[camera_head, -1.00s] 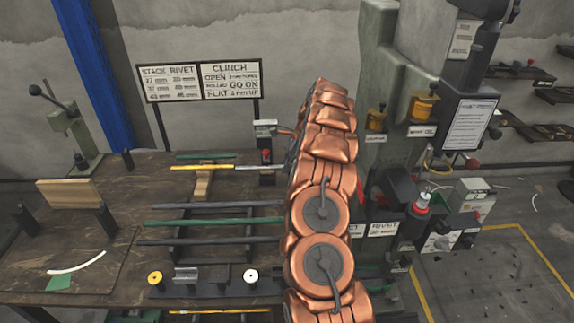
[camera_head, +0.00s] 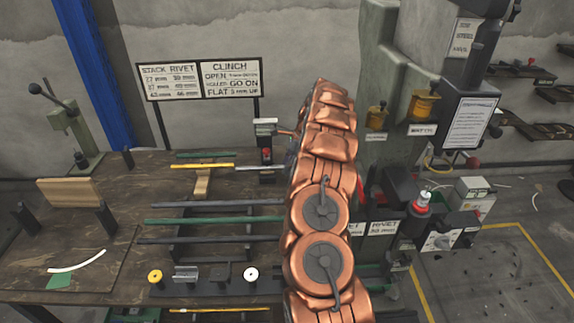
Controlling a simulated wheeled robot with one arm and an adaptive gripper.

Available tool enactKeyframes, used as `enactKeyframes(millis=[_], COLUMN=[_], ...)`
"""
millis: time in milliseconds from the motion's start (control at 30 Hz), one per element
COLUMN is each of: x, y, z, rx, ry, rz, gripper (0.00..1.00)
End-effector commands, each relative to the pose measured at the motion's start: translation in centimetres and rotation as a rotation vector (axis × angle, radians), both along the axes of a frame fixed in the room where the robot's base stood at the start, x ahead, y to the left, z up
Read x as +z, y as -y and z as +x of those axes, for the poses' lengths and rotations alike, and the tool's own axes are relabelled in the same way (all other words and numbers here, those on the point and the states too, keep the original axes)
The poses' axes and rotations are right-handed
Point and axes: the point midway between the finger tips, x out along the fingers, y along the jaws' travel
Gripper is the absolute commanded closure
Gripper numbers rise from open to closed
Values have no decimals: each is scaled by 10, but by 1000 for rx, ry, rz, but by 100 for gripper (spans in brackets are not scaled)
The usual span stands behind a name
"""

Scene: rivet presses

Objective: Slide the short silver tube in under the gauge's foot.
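A short silver tube (camera_head: 246,168) lies on the bench at the right end of a yellow rod (camera_head: 200,166), in line with it. Its right end reaches the dark upright gauge (camera_head: 265,153), which has a pale head and a red part. I cannot tell whether the tube's end is under the gauge's foot or only beside it; the foot is too small to make out. My copper arm stands just right of the gauge. My gripper does not show; the arm may hide it.
Several dark and green rods (camera_head: 213,220) lie on a rack nearer the front. A front strip holds a yellow disc (camera_head: 155,276), a silver block (camera_head: 186,273) and a white disc (camera_head: 250,274). A grey-green press (camera_head: 378,75) stands right of my arm.

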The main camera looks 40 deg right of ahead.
Motion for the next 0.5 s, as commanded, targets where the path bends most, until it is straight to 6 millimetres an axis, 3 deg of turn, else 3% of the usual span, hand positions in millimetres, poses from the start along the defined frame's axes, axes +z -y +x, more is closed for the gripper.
enactKeyframes(millis=[333,500], x=[0,10], y=[0,4], z=[0,-2], rx=[0,-1], ry=[0,2], rz=[0,-2], gripper=[52,52])
